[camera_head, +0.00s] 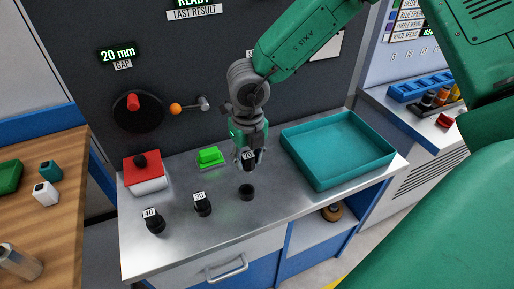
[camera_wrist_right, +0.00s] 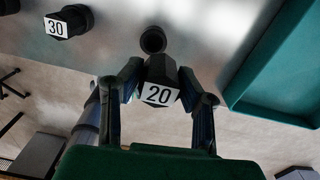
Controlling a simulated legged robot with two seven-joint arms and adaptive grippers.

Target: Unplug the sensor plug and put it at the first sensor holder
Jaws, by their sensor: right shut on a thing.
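My right gripper (camera_head: 249,158) is shut on a black plug labelled 20 and holds it above the steel bench. In the right wrist view this black plug (camera_wrist_right: 160,82) sits between the two fingers of my right gripper (camera_wrist_right: 160,95). A short round black holder (camera_head: 246,192) stands on the bench just below and in front of the plug; it also shows in the wrist view (camera_wrist_right: 153,39). A gap between plug and holder seems visible. Black pieces labelled 30 (camera_head: 203,206) and 40 (camera_head: 154,223) stand to the left. My left gripper is out of view.
A teal tray (camera_head: 376,171) lies right of the gripper. A green button (camera_head: 210,156) and a red box with a black knob (camera_head: 147,182) are at the back left. A dark panel (camera_head: 215,60) rises behind. The bench's front edge is near the holders.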

